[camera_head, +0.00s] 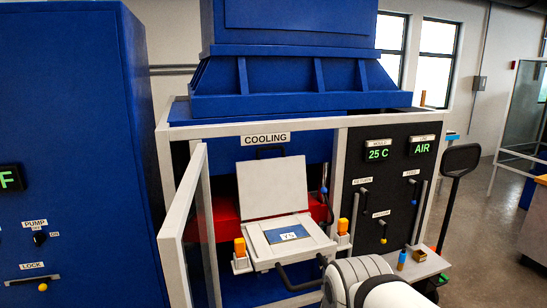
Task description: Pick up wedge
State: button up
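No thing can be made out for certain as the wedge. A small brown block (419,256) sits on a light-coloured ledge at the lower right and may be it, but it is too small to tell its shape. Part of my white arm shows at the bottom centre, right of the open mould. My gripper does not show.
The mould (275,256) stands lid-up in the cooling station, with orange pieces (240,247) at its sides. A white-framed door (182,225) stands open at left. A blue-and-orange cylinder (402,260) stands beside the brown block.

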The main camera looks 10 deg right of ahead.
aim_at(239, 243)
jog(key=z, duration=0.85)
jog(key=k, duration=1.25)
jog(key=u, duration=0.55)
jog(key=i, duration=1.05)
jog(key=u, duration=0.1)
